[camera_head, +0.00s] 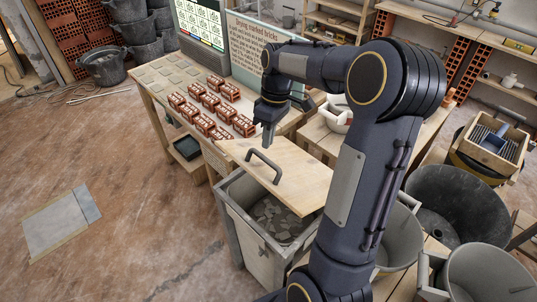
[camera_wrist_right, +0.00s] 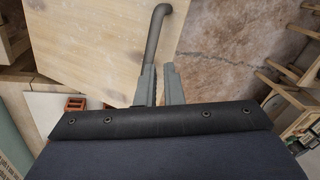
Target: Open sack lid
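The lid is a pale wooden board (camera_head: 300,180) with a dark bent handle (camera_head: 262,163). It lies across the back part of a grey bin (camera_head: 240,215), whose front part is uncovered and shows grey rubble (camera_head: 275,215). My right gripper (camera_head: 268,138) points down just behind the handle, over the lid's far edge. In the right wrist view, its two fingers (camera_wrist_right: 160,88) stand apart with a gap between them. The handle (camera_wrist_right: 154,40) runs down behind the left finger; whether they touch is unclear. The lid (camera_wrist_right: 95,40) also shows there. My left gripper is out of view.
A workbench (camera_head: 160,108) behind the bin holds several red bricks (camera_head: 210,100), grey tiles and a signboard (camera_head: 255,45). Large dark and grey buckets (camera_head: 455,200) stand to the right. The floor at the left is mostly clear around a grey slab (camera_head: 60,222).

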